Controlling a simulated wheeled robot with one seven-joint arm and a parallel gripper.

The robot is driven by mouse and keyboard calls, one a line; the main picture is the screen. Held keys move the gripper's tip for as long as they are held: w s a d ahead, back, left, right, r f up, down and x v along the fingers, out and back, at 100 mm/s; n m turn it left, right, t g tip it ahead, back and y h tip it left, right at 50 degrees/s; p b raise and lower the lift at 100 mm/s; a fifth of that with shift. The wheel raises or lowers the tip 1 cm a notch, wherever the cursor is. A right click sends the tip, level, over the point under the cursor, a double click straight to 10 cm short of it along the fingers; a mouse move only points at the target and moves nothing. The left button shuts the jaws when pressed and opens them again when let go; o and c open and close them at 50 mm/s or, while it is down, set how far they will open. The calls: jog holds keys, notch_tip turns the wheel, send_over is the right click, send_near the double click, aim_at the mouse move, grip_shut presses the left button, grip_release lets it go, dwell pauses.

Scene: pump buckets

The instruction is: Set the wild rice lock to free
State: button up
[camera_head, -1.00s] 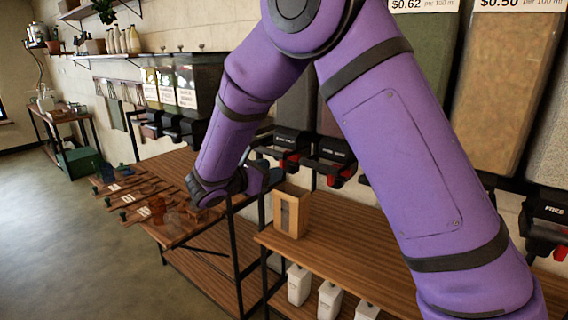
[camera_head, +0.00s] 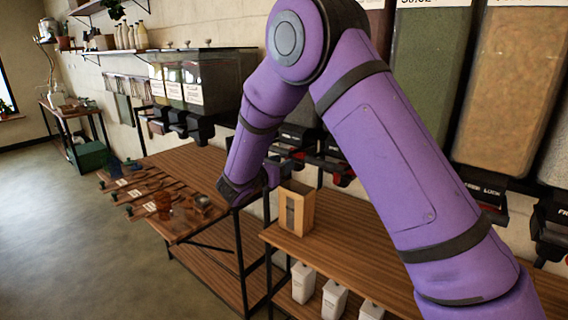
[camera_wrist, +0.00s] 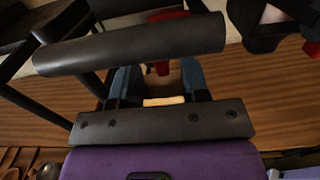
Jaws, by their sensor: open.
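Several black dispenser outlets with lock labels and red parts hang under the bins; one lock block (camera_head: 483,187) shows at the right and another (camera_head: 299,137) behind my arm. I cannot tell which is the wild rice lock, as no label reads so. My gripper (camera_wrist: 158,87) is open in the wrist view, its two blue fingers apart. In the head view my gripper is mostly hidden behind my purple arm, near the outlets above the table.
A wooden box (camera_head: 296,208) stands on the near wooden table (camera_head: 360,235). White containers (camera_head: 334,298) sit below it. Scoops and jars (camera_head: 163,205) lie on the left table. Tall filled bins (camera_head: 517,90) line the wall. The floor at left is clear.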

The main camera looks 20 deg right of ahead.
jog(key=shift+w+d, duration=0.35)
jog(key=shift+d, duration=0.2)
grip_shut()
jog(key=shift+w+a, duration=0.7)
jog(key=shift+w, duration=0.35)
jog(key=shift+r, duration=0.1)
grip_release()
jog(key=v, duration=1)
jog(key=shift+s+a, duration=0.2)
jog(key=shift+a, duration=0.2)
